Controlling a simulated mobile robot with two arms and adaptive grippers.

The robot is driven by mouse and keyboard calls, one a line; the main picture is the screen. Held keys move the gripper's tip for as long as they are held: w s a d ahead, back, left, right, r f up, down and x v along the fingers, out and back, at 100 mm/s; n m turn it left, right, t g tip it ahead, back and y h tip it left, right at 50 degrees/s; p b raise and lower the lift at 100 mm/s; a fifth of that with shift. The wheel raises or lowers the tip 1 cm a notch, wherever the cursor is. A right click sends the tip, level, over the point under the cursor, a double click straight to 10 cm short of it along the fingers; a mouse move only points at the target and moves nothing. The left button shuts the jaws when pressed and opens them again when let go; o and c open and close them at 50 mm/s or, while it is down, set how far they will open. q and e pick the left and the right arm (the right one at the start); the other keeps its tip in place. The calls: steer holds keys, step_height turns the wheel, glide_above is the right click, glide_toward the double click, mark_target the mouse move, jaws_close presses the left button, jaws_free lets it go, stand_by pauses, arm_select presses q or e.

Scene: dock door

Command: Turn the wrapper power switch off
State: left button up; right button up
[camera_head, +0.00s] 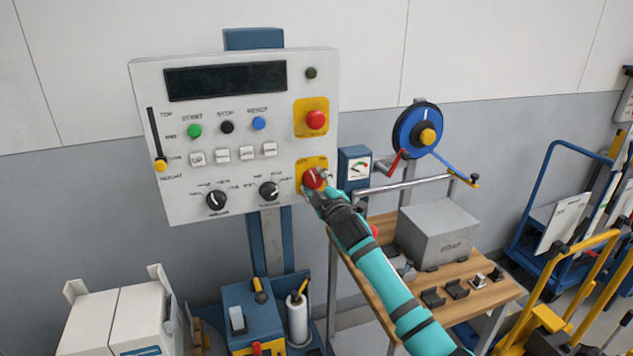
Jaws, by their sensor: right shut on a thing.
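The wrapper control panel (150,205) is a light grey board with a dark display. The red rotary power switch (311,179) sits on a yellow plate at its lower right. My right gripper (317,183), on a teal arm coming in from the lower right, is at the switch and shut on it. The fingers hide part of the switch, and its pointer direction is hard to tell. A red emergency button (316,120) on another yellow plate is just above. My left gripper is not in view.
Two dark knobs (216,200) and coloured buttons (194,131) are left of the switch. A small blue gauge box (355,165) is close on the right. A wooden bench (490,297) with a grey soap box (438,233) stands below right. White boxes (120,320) stand lower left.

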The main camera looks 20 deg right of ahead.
steer(key=n+p, duration=0.1)
steer(key=n, duration=0.3)
steer(key=shift+n, duration=0.9)
steer(key=o, duration=1.2)
steer(key=s, duration=1.2)
steer(key=shift+d, duration=0.15)
